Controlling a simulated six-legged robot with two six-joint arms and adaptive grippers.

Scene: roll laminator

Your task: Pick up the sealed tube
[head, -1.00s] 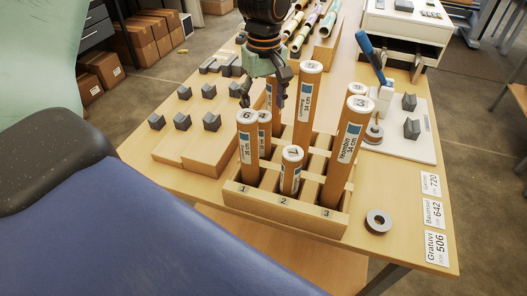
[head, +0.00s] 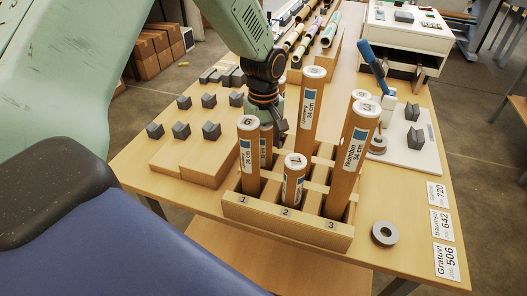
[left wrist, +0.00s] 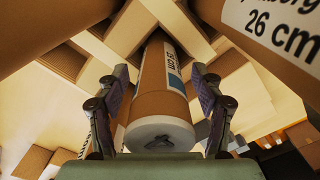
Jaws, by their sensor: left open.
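Several brown cardboard tubes with white end caps stand upright in a wooden rack (head: 290,222) with slots marked 1, 2 and 3. Among them are tube 6 (head: 249,170) at front left, short tube 7 (head: 293,180) at front middle and tube 3 (head: 349,165) at front right. My left gripper (head: 272,132) is open and low behind tube 6, largely covering a shorter tube there. In the left wrist view its fingers (left wrist: 160,88) stand on both sides of a capped tube (left wrist: 160,105), with gaps visible. Which tube is sealed cannot be told. My right gripper is not in view.
A taller tube (head: 309,105) stands close to the right of my gripper. A tube labelled 26 cm (left wrist: 285,28) is near in the wrist view. A grey ring (head: 384,233) and name cards (head: 446,228) lie to the right. Grey blocks (head: 211,131) sit at left.

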